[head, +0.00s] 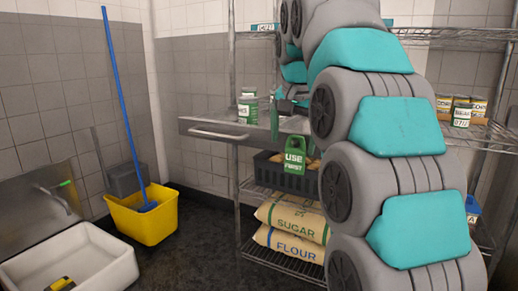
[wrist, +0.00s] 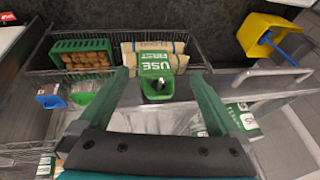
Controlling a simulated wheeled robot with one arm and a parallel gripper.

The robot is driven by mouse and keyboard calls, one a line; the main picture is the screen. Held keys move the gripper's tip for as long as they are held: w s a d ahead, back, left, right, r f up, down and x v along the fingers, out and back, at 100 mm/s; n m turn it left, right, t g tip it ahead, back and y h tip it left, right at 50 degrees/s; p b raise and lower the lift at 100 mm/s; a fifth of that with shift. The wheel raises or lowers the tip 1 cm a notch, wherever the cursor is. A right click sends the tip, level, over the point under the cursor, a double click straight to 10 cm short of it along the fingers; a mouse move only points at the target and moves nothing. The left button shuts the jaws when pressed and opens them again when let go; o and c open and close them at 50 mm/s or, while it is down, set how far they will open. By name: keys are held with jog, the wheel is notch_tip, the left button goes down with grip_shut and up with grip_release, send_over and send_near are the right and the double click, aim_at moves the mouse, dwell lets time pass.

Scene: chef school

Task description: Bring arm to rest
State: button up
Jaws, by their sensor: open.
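My arm rises along the right of the head view and bends over toward the shelf. My gripper (wrist: 158,76) shows its two green fingers spread apart in the wrist view, with nothing clamped between them. In the head view it is partly hidden behind my arm, near the counter's right end. A green "USE FIRST" tag (head: 294,156) shows upright in front of a dark crate (head: 268,174). The tag also shows between the fingertips in the wrist view (wrist: 156,72); I cannot tell how far beyond them it is.
A metal counter (head: 215,131) with a bar handle stands close to the gripper, with cans (head: 248,108) on it. Sugar and flour sacks (head: 290,240) lie on the lower shelf. A yellow bucket (head: 145,215) with a blue mop and a white sink (head: 85,262) are at left. Floor between is clear.

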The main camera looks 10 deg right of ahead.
jog(key=s+a+f+n+g, duration=0.1)
jog(key=s+f+n+g, duration=0.2)
jog(key=s+f, duration=1.3)
jog(key=s+f+n+g, duration=0.3)
jog(key=s+f+n, duration=0.1)
jog(key=s+f, duration=1.3)
jog(key=s, duration=0.5)
jog(key=shift+a+g+y, duration=0.4)
jog(key=shift+s, duration=0.1)
